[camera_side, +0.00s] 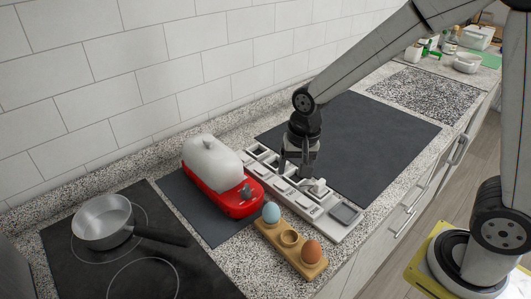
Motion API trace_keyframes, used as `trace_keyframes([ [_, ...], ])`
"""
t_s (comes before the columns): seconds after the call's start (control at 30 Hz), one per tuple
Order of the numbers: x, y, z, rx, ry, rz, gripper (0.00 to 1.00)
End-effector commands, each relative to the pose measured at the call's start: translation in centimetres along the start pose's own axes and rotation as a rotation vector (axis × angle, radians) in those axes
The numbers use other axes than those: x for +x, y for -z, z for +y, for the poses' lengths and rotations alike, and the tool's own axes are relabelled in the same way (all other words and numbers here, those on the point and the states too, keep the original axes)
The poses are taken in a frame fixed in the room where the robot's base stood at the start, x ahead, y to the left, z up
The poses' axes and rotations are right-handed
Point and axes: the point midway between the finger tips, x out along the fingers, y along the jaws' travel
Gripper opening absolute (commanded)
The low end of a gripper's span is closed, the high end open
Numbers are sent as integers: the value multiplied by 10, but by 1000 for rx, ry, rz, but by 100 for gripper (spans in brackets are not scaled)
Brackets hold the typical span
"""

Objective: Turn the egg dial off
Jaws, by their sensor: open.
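A red egg cooker (238,203) with a cloudy white lid (210,162) stands on a dark mat left of my gripper. A small grey dial (246,191) is on its front end; its setting is too small to read. My gripper (294,172) points down over a pale panel (284,193) with several labelled switches, right of the cooker and apart from it. It is open, with nothing seen between its fingers. A light grey knob-like part (317,187) of the panel is close beside the fingers; I cannot tell whether they touch.
A wooden egg holder (278,247) with a blue egg (271,212) and a brown egg (311,251) stands in front of the cooker and panel. A metal pan (103,221) is on the black hob (72,264) at left. A dark mat (375,135) lies clear behind the panel.

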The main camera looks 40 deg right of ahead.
Motion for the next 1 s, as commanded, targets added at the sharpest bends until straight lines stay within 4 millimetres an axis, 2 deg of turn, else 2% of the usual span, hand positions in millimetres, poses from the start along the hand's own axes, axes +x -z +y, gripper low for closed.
trace_keyframes([
  [0.4,3,14,-74,485,-66,-46,73],
  [0.6,4,14,-101,681,-101,-52,73],
  [0.8,5,14,-114,778,-118,-51,73],
  [1.0,5,14,-115,790,-121,-50,73],
])
